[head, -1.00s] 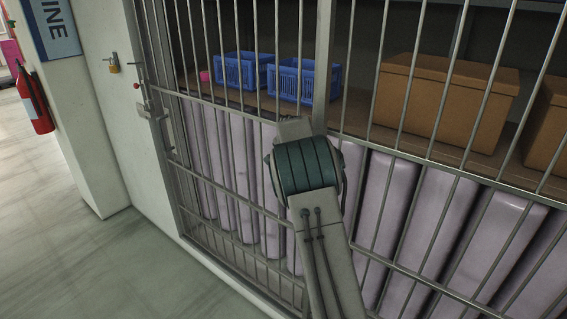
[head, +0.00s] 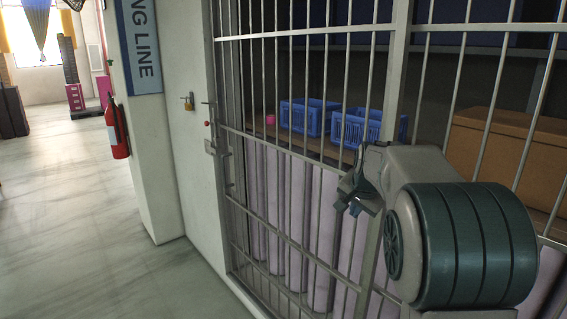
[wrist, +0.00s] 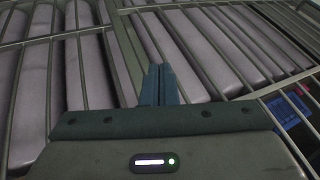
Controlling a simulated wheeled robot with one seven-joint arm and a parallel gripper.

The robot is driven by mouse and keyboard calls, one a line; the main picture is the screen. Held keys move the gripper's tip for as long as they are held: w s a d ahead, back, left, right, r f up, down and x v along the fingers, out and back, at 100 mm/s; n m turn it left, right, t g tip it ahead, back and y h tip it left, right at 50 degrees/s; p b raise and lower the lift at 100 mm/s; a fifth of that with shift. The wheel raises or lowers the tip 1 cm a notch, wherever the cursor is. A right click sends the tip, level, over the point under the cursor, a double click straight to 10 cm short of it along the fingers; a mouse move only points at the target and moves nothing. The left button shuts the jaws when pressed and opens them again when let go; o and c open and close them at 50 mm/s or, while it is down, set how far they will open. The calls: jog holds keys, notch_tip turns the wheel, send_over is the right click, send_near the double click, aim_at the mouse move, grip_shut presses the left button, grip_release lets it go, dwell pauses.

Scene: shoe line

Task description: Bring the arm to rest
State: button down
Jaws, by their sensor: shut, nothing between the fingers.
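My gripper (head: 352,194) is in front of the barred gate at the right of the head view, with my arm folded close to the camera. In the wrist view the two fingers of my gripper (wrist: 160,84) are together, with nothing between them. They point toward the metal bars and the pale purple rolls behind them. I cannot tell whether the fingertips touch the bars.
The barred gate (head: 327,85) fills the right side. Behind it are blue baskets (head: 355,128), a brown box (head: 505,150) and upright purple rolls (head: 325,220). The floor (head: 85,225) at left is clear.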

jog(key=s+a+f+n+g, duration=0.1)
jog(key=s+a+f+n, duration=0.1)
jog(key=s, duration=0.9)
jog(key=s+a+f+n+g, duration=0.1)
jog(key=s+a+f+n, duration=0.1)
jog(key=s, duration=1)
jog(key=s+a+f+n+g, duration=0.1)
jog(key=s+n, duration=0.4)
jog(key=s, duration=0.6)
notch_tip(320, 180, down, 3)
jog(key=shift+s+a+r, duration=0.15)
jog(key=shift+s+a, duration=0.1)
jog(key=shift+a, duration=0.55)
jog(key=shift+w, duration=0.1)
